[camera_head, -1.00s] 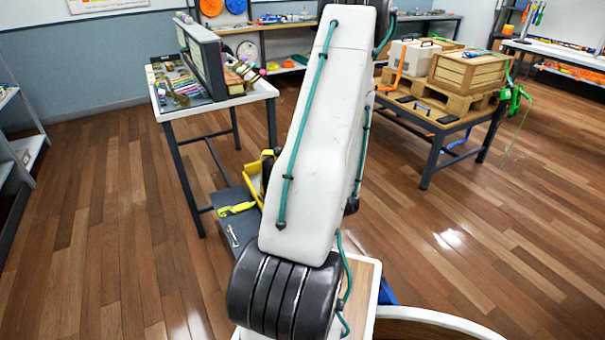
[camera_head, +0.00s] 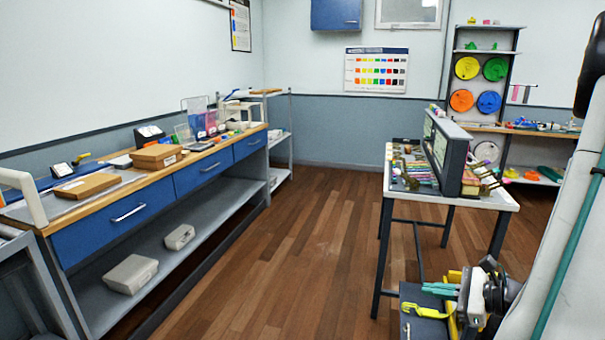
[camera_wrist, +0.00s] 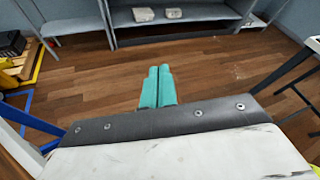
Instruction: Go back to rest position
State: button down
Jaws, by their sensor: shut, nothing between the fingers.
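My gripper (camera_head: 440,290) is at the lower right of the head view, low beside my white arm. Its two teal fingers (camera_wrist: 158,88) point ahead in the wrist view and lie side by side, shut, with nothing between them. They hang over open wood floor and touch nothing that I can see. The white and dark wrist body fills the bottom of the wrist view. In the head view my arm link stands along the right edge and cuts off part of the scene.
A wooden-topped workbench (camera_head: 120,200) with blue drawers runs along the left wall. A white table (camera_head: 480,196) with a dark upright panel (camera_head: 450,150) stands at right. A yellow strap (camera_head: 424,309) lies near my gripper. The floor between bench and table is clear.

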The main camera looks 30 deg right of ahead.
jog(key=s+a+r+n+g+h, duration=0.3)
jog(key=a+r+n, duration=0.5)
jog(key=a+n, duration=0.4)
jog(key=s+a+r+n+g+h, duration=0.3)
jog(key=a+r+n+g, duration=0.5)
jog(key=a+n, duration=0.4)
jog(key=s+n, duration=0.1)
jog(key=n, duration=0.2)
jog(key=shift+s+a+r, duration=0.2)
jog(key=shift+s+a, duration=0.15)
jog(key=shift+s, duration=0.05)
